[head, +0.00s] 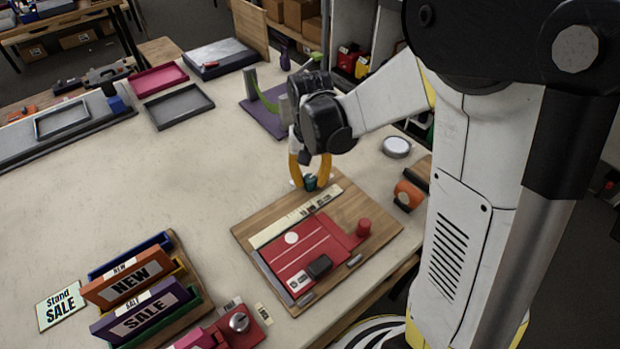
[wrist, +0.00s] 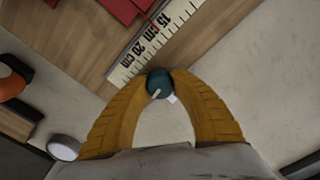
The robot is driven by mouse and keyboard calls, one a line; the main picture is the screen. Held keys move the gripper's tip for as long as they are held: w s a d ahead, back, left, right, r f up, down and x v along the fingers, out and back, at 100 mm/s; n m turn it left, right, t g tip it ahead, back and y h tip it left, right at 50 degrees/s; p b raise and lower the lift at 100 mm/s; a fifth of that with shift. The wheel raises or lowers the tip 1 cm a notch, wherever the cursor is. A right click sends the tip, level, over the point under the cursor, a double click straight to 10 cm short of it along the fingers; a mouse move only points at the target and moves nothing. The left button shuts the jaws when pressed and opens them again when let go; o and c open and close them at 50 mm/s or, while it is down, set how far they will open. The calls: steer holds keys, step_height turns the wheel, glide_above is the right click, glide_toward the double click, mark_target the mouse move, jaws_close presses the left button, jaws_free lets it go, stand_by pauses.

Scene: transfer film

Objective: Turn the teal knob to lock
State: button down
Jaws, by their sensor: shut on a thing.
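The teal knob (wrist: 158,83) has a pale pointer line and sits at the edge of the wooden board (wrist: 66,44), beside the end of a printed ruler strip (wrist: 150,50). In the head view the knob (head: 310,183) shows low between the yellow fingers. My gripper (head: 307,172) points down over the board's far edge. In the wrist view its two yellow fingertips (wrist: 160,80) are closed on the knob from both sides. A small white mark (wrist: 172,99) shows next to the knob. Whether the pointer lies at a lock mark cannot be told.
A red plate (head: 305,250) with a red cylinder handle (head: 363,227) and a black block lies on the board. An orange tape roll (head: 408,194) and a round white-topped tin (head: 397,147) stand to the right. Sign holders (head: 140,290) stand front left. The table's left middle is clear.

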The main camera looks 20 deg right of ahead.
mark_target(310, 178)
steer(key=shift+m, duration=0.9)
steer(key=c, duration=1.1)
jaws_free()
steer(key=shift+r, duration=0.1)
step_height(310, 178, up, 12)
steer(key=shift+f, duration=0.1)
